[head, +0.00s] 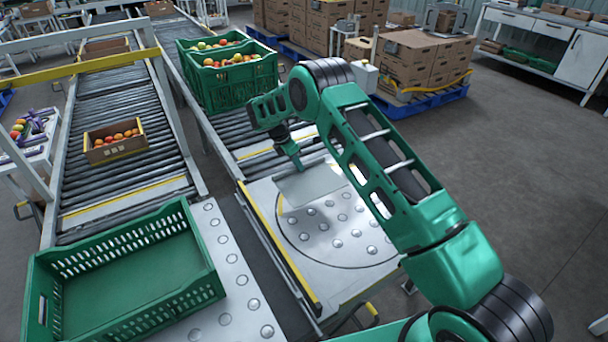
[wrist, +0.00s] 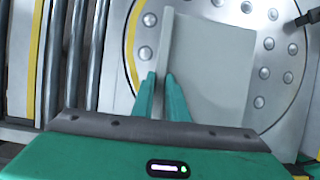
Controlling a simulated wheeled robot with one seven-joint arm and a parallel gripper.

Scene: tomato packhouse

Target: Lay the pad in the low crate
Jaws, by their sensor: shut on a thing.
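The pad (head: 312,186) is a thin, pale grey flat piece over the round steel ball plate; it also shows in the wrist view (wrist: 215,75). A raised strip runs along one side of it. My gripper (head: 299,165) is shut on that strip, with the green fingers on both sides of it in the wrist view (wrist: 160,88). Whether the pad touches the balls below is hard to tell. The low crate (head: 207,262) is green with slotted walls, at the lower left of the head view. Its visible floor is bare.
Taller green crates of tomatoes (head: 232,88) stand on the rollers behind. A cardboard tray of tomatoes (head: 118,150) sits on the left conveyor.

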